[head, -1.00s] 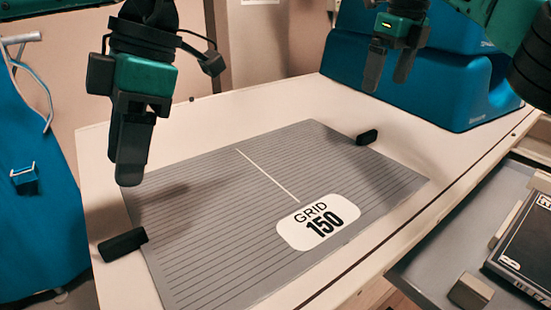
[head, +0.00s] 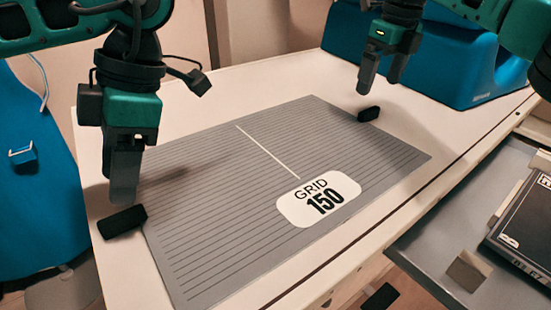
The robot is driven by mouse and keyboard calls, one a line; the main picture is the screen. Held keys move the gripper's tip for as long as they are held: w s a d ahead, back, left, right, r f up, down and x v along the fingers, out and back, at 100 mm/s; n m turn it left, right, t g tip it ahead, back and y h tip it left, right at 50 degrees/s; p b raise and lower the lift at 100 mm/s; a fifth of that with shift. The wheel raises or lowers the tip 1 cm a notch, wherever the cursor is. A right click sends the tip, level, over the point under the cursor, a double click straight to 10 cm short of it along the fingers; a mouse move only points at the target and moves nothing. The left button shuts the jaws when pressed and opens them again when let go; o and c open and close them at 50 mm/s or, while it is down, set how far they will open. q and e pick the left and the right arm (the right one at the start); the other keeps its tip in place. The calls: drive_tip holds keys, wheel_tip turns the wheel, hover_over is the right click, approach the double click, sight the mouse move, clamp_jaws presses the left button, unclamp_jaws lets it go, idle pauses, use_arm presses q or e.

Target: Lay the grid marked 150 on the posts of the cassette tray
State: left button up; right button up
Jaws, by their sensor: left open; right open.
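The grid marked 150 (head: 225,205) is a flat grey ribbed panel with a white label and a white centre line. It lies on the white table. A black grip block (head: 122,221) is at its left edge and another (head: 368,114) at its right far edge. My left gripper (head: 124,200) is open and empty, just above and behind the left block. My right gripper (head: 378,90) is open and empty, just above and behind the right block. The cassette tray (head: 420,232) is partly in view at the lower right, with a block-like post (head: 468,271) on it.
A dark cassette (head: 525,235) sits at the tray's right, cut off by the frame. Blue padded equipment (head: 475,75) stands at the table's back right. The table (head: 215,110) is clear behind the grid.

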sight(115, 216)
use_arm(q)
drive_tip(key=x, duration=0.6)
drive_tip(key=shift+a+f, duration=0.1)
drive_tip(key=shift+f, duration=0.2)
use_arm(e)
drive_tip(key=f, duration=0.6)
drive_tip(key=shift+w+a+f, duration=0.25)
drive_tip(key=shift+w+f, duration=0.05)
drive_tip(key=shift+f, duration=0.05)
use_arm(q)
drive_tip(key=shift+c, duration=0.5)
use_arm(e)
drive_tip(key=shift+c, duration=0.4)
use_arm(q)
drive_tip(key=c, duration=0.7)
use_arm(e)
drive_tip(key=c, duration=0.8)
use_arm(q)
clamp_jaws()
use_arm(e)
clamp_jaws()
drive_tip(key=shift+r, duration=0.15)
